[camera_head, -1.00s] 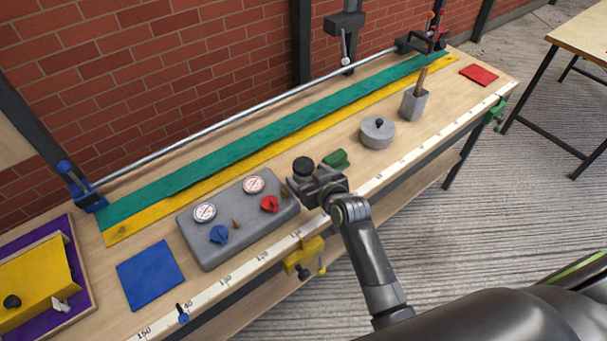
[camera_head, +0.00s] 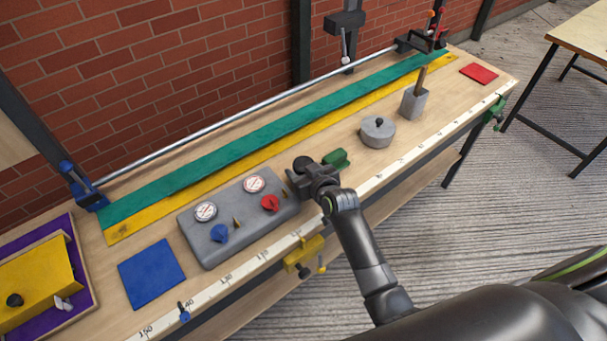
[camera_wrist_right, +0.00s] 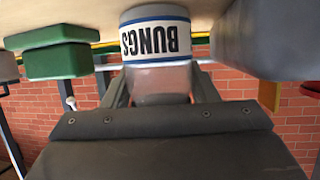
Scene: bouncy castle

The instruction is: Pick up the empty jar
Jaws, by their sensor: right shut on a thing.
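A jar (camera_wrist_right: 155,40) with a white label reading BUNGS, upside down in the right wrist view, sits between the fingers of my right gripper (camera_wrist_right: 160,92). The glass below the label in that view looks see-through; I cannot tell what is inside. In the head view my right gripper (camera_head: 312,180) is at the bench's front half, between the gauge box and a green block, and hides most of the jar. A dark round top (camera_head: 302,162) shows just behind it. The gripper is shut on the jar. My left gripper is not in view.
The grey gauge box (camera_head: 200,247) is close on the left, the green block (camera_head: 338,158) close on the right. A grey lidded pot (camera_head: 377,133) and a grey holder (camera_head: 414,104) stand farther right. A yellow clamp (camera_head: 304,256) is at the front edge.

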